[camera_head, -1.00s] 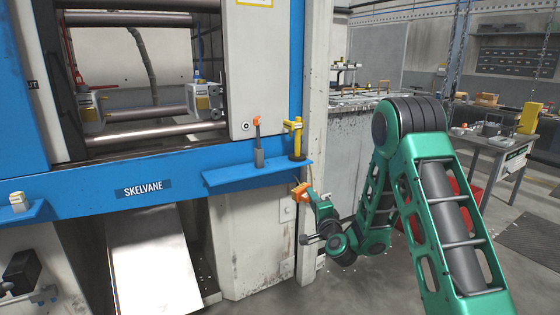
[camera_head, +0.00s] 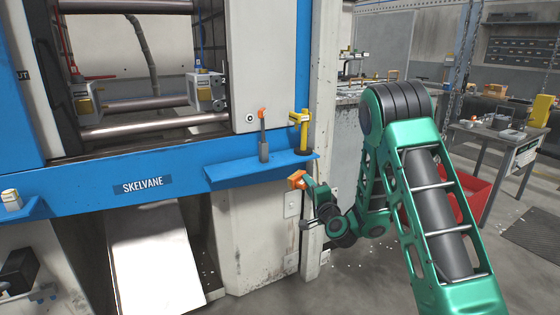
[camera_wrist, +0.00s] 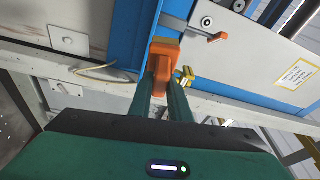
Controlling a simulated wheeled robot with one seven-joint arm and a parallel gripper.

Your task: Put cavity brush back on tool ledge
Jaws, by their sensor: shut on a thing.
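The cavity brush (camera_head: 297,180), as far as I can tell an orange block, is held in my gripper (camera_head: 307,184). In the wrist view the orange block (camera_wrist: 162,62) with a tan-brown strip sits between the two green fingers of my gripper (camera_wrist: 163,82), which is shut on it. The blue tool ledge (camera_head: 262,173) juts from the front of the machine. In the head view the brush appears just below the ledge's right part, apart from it. Whether any bristles face away from me is hidden.
On the ledge stand a grey tool with an orange top (camera_head: 263,140) and a yellow tool (camera_head: 303,130) on a dark base, at the right end. The ledge's left part is bare. A pale machine post (camera_head: 322,110) rises right of the ledge. A red bin (camera_head: 465,190) stands farther right.

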